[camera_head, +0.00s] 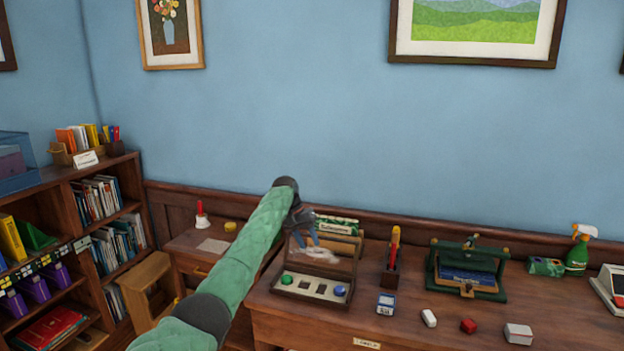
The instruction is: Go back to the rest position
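My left arm comes in from the lower left in a green quilted sleeve and reaches over the desk. My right gripper is out of view.
The wooden desk (430,327) carries a pen holder (391,277), a green-framed stand (467,275), a spray bottle (578,255), a red block (468,326) and white blocks. A bookcase (130,182) stands left, with a stool (146,285) beside it. Space above the desk at right is free.

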